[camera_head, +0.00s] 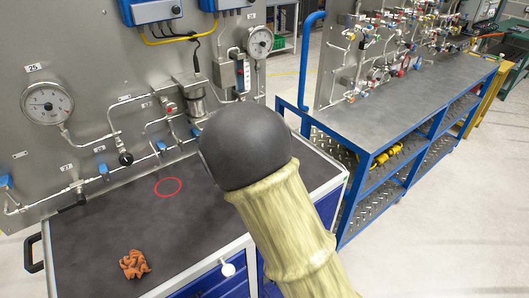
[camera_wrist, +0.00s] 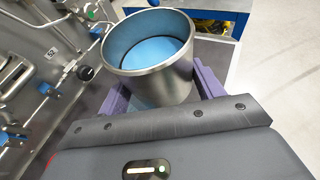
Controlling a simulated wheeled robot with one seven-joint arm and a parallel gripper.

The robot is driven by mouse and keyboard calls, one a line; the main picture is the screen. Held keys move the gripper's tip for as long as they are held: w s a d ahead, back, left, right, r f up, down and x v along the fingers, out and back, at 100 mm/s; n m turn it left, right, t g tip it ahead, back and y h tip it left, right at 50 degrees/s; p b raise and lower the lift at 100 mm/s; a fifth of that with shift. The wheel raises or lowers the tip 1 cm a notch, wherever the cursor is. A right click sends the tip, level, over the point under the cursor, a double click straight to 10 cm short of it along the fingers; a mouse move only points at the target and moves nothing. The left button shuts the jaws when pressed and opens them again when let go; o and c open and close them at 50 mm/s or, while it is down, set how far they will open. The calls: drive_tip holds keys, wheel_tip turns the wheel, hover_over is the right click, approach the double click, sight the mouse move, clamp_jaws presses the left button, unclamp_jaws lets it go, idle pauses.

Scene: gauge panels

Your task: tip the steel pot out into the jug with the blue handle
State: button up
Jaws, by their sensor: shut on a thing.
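The steel pot (camera_wrist: 158,84) is in the wrist view, a shiny grey cylinder with its open mouth towards the camera's upper side. Light blue shows inside it, with a dark line round part of the inner wall; I cannot tell what the blue is. My gripper (camera_wrist: 164,88) has a purple finger on each side of the pot and is shut on it. A light blue patch (camera_wrist: 140,103) shows below the pot, beside the left finger; I cannot tell what it belongs to. I cannot make out the jug with the blue handle. My arm hides the gripper and pot in the head view.
The dark worktop (camera_head: 110,225) carries a red ring mark (camera_head: 168,187) and a crumpled orange-brown lump (camera_head: 134,264). Behind it stands a panel with a round gauge (camera_head: 47,103), pipes and valves. A blue-framed bench (camera_head: 400,95) stands to the right, across a floor gap.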

drive_tip(key=shift+s+a+f+b, duration=0.15)
drive_tip(key=shift+f+b, duration=0.35)
drive_tip(key=shift+f, duration=0.45)
drive_tip(key=shift+d+f, duration=0.2)
drive_tip(key=shift+f, duration=0.25)
drive_tip(key=shift+d+r+n+p, duration=0.25)
drive_tip(key=shift+n+p, duration=0.15)
drive_tip(key=shift+p, duration=0.8)
drive_tip(key=shift+s+d+r+n+h+p, duration=0.15)
drive_tip(key=shift+n+h+p, duration=0.35)
drive_tip(key=shift+p, duration=0.55)
drive_tip(key=shift+d+r+p, duration=0.1)
drive_tip(key=shift+p, duration=0.45)
